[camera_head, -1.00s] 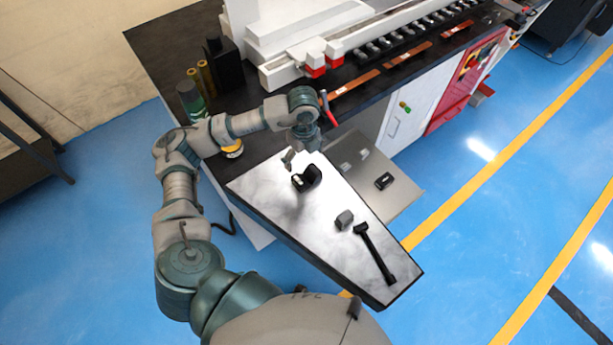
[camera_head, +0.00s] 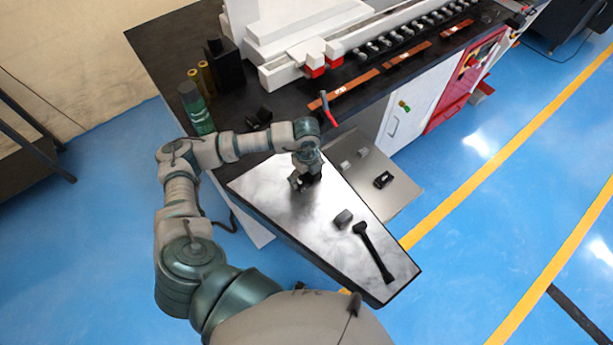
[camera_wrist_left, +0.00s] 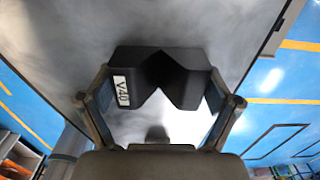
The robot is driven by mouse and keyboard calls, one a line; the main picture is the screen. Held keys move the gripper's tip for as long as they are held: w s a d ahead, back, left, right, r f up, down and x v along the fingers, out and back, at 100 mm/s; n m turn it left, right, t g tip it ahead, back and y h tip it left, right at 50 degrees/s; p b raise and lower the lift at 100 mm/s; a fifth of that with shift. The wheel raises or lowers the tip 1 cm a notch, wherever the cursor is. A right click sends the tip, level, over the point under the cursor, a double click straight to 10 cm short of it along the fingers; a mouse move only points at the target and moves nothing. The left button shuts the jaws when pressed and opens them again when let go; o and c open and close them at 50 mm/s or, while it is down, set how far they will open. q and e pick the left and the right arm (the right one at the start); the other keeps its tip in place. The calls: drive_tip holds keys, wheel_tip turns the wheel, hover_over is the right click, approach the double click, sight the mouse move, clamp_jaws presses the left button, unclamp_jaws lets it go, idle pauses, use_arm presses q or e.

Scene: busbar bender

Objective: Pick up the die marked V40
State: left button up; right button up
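The V40 die is a black block with a V-shaped notch and a white label reading V40. It fills the middle of the left wrist view (camera_wrist_left: 185,75) and shows partly behind my left gripper in the head view (camera_head: 314,171). My left gripper (camera_head: 304,182) is low over the back part of the marbled table. In the left wrist view its fingers (camera_wrist_left: 160,95) are spread wide, one on each side of the die. Whether the pads touch the die is hard to tell. My right gripper is not in view.
The marbled table (camera_head: 277,202) also holds a small grey block (camera_head: 343,217) and a black T-shaped tool (camera_head: 375,252). A lower metal plate (camera_head: 398,196) carries a small black part (camera_head: 383,179). The dark bench (camera_head: 160,60) with the white machine stands behind.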

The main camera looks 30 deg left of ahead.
use_arm(q)
drive_tip(key=c, duration=0.8)
drive_tip(key=shift+w, duration=0.1)
drive_tip(key=c, duration=0.3)
drive_tip(key=shift+r, duration=0.2)
